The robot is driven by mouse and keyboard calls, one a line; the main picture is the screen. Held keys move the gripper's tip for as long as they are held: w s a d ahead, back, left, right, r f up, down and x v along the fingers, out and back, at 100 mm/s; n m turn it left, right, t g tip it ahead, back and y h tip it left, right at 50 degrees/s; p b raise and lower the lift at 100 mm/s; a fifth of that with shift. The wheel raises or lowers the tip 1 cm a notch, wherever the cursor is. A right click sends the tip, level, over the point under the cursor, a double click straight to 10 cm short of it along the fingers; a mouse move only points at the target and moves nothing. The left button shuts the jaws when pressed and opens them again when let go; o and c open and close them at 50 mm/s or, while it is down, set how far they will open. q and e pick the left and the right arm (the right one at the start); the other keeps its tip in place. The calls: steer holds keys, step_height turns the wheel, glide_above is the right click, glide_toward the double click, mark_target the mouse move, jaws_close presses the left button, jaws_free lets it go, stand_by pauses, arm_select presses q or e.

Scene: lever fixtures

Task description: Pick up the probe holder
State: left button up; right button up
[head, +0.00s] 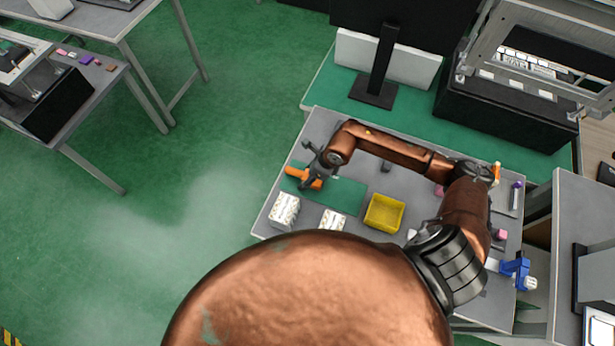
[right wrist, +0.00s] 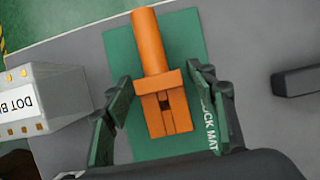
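The orange probe holder (head: 298,173) lies on a green mat (head: 345,195) at the left of the grey table in the head view. In the right wrist view the probe holder (right wrist: 158,75) has a round shaft pointing away and a wider slotted block at the near end. My right gripper (right wrist: 165,115) is open, with one green-padded finger on each side of the block and a visible gap to it on both sides. In the head view the right gripper (head: 313,168) is over the holder and partly hides it. My left gripper is not in view.
White boxes (head: 285,210) (head: 333,220) stand in front of the mat; one also shows beside the left finger in the wrist view (right wrist: 45,100). A yellow bin (head: 384,213) is to the right. A dark block (right wrist: 298,81) lies right of the mat. A monitor (head: 375,90) stands behind.

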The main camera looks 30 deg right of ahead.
steer(key=c, duration=1.1)
steer(key=shift+c, duration=0.2)
steer(key=shift+r, duration=0.15)
